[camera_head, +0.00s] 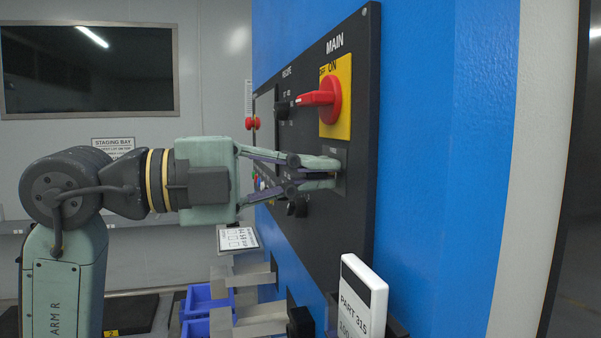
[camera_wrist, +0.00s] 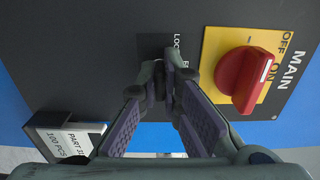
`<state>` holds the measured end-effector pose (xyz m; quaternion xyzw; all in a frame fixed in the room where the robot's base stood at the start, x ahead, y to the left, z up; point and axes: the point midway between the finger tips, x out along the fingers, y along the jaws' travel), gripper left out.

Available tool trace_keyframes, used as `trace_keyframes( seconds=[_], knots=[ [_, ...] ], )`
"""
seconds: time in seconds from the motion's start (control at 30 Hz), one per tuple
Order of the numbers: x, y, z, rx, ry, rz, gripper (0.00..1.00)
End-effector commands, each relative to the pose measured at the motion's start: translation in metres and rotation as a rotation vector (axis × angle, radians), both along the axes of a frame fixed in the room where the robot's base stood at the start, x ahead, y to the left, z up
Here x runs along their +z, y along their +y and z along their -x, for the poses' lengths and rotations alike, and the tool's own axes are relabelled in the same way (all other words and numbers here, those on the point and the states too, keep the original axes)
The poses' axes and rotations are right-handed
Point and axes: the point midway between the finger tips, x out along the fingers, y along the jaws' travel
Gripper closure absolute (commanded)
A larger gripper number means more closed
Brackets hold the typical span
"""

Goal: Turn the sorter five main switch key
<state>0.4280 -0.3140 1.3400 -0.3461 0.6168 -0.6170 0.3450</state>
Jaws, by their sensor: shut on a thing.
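The main switch is a red rotary handle (camera_head: 322,98) on a yellow plate (camera_head: 345,128) marked OFF and ON, under the word MAIN on a black panel. It also shows at the right of the wrist view (camera_wrist: 243,78). Just below the yellow plate is a small dark grey lock plate (camera_head: 336,152), its lettering partly covered in the wrist view (camera_wrist: 151,50). My gripper (camera_head: 330,172) reaches in from the left, fingertips at this lock plate. In the wrist view my gripper (camera_wrist: 161,88) has its tips closed together on the key, which the fingers almost wholly hide.
A white PART 315 card (camera_head: 362,295) stands at the lower right, below my gripper. Black knobs (camera_head: 297,208) and a red button (camera_head: 252,123) are on the panel. Blue bins (camera_head: 207,303) and grey metal brackets (camera_head: 243,275) lie below. A blue cabinet wall (camera_head: 440,200) borders the panel.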

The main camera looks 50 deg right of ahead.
Motion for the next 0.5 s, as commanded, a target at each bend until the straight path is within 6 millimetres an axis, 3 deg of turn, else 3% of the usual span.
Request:
trace_keyframes(
  seconds=[0.23, 0.5],
  knots=[
    [-0.0004, -0.0009, 0.0018, -0.004, -0.042, 0.026, 1.0],
    [-0.0009, -0.0007, 0.0025, -0.005, -0.416, 0.259, 1.0]
  ],
)
